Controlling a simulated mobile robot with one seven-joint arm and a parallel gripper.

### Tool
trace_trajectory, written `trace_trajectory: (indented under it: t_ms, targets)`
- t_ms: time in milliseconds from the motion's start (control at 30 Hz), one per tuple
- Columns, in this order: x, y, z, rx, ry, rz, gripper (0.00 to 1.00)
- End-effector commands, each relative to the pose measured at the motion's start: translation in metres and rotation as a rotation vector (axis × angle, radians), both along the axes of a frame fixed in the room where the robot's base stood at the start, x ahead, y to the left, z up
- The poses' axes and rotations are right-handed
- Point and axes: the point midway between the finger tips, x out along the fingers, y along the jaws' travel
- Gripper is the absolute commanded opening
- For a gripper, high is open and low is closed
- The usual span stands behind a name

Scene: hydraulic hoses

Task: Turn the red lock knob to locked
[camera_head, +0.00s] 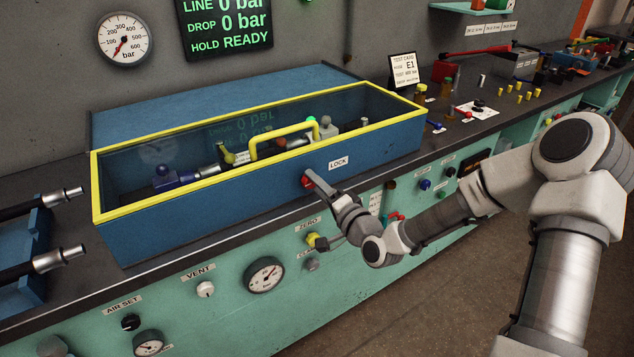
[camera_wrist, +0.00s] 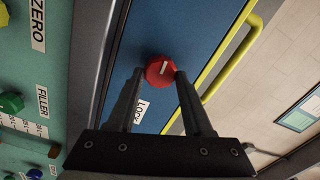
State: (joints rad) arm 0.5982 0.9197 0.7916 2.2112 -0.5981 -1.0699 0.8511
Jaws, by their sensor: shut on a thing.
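The red lock knob (camera_wrist: 160,71) is on the blue front wall of the test box, next to the LOCK label (camera_wrist: 140,113). A white mark shows on its face in the wrist view. In the head view the knob (camera_head: 306,181) is partly covered by my gripper (camera_head: 312,177). My gripper (camera_wrist: 161,76) has one finger on each side of the knob and is shut on it. The blue box (camera_head: 250,185) has a clear lid with a yellow frame (camera_head: 150,210), and the lid is down.
The yellow lid handle (camera_head: 283,137) stands above the lid. Below the bench edge are the ZERO knob (camera_head: 313,240), the VENT knob (camera_head: 205,289) and gauges (camera_head: 265,275). Hose ends (camera_head: 60,258) lie at the left. The display (camera_head: 226,25) reads 0 bar and HOLD READY.

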Motion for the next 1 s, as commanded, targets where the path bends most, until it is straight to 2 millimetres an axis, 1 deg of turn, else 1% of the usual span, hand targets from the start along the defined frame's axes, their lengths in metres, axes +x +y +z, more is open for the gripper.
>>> trace_trajectory:
  t_ms: [233,733,767,800,900,1000]
  targets:
    - [-0.0006,0.0002,-0.0012,0.057,0.041,0.001,0.00]
    - [-0.0008,0.0004,-0.0015,0.068,0.049,0.001,0.00]
    - [-0.0007,0.0004,-0.0016,0.068,0.049,0.001,0.56]
    - [-0.0007,0.0003,-0.0015,0.068,0.049,0.001,0.63]
    - [-0.0005,0.0003,-0.0012,0.067,0.049,0.001,0.81]
    - [-0.0003,0.0001,-0.0010,0.067,0.047,0.001,0.81]
